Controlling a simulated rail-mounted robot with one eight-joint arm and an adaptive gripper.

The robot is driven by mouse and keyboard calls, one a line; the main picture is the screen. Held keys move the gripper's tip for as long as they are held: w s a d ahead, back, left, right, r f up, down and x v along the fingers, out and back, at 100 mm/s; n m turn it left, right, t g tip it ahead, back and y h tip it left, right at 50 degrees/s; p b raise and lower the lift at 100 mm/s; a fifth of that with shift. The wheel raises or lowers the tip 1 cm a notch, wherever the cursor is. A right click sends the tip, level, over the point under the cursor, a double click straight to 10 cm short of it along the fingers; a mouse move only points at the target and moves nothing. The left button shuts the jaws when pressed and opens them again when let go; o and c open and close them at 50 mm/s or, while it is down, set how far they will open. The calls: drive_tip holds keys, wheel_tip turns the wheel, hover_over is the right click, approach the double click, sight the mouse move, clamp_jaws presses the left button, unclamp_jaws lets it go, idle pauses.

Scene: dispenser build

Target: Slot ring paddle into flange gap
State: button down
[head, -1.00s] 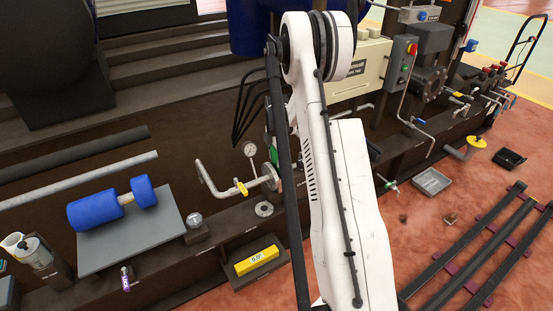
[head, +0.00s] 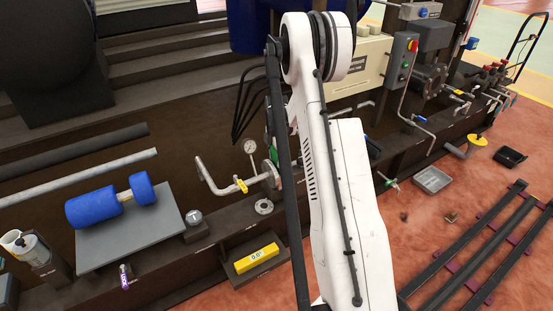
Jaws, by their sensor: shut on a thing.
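A grey pipe flange (head: 270,175) stands on the dark bench at the middle, at the end of a bent pipe (head: 208,178) with a yellow fitting (head: 240,185). My white arm passes in front of the flange's right side and hides what lies behind it. The flange gap cannot be made out. My gripper is hidden behind the arm, and I cannot identify a ring paddle in view. A round metal ring-like part (head: 264,207) lies on the bench just below the flange; I cannot tell what it is.
A pressure gauge (head: 250,147) rises close behind the bent pipe. A yellow block (head: 256,257) sits on a low dark ledge. A blue roller (head: 95,209) lies on a grey plate (head: 165,232) at left. A grey tray (head: 432,180) and dark rails (head: 478,250) lie on the floor at right.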

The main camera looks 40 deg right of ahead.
drive_tip(key=shift+c, duration=2.3)
unclamp_jaws()
drive_tip(key=shift+r, duration=0.1)
drive_tip(key=shift+r+p, duration=1.9)
drive_tip(key=shift+r, duration=2.05)
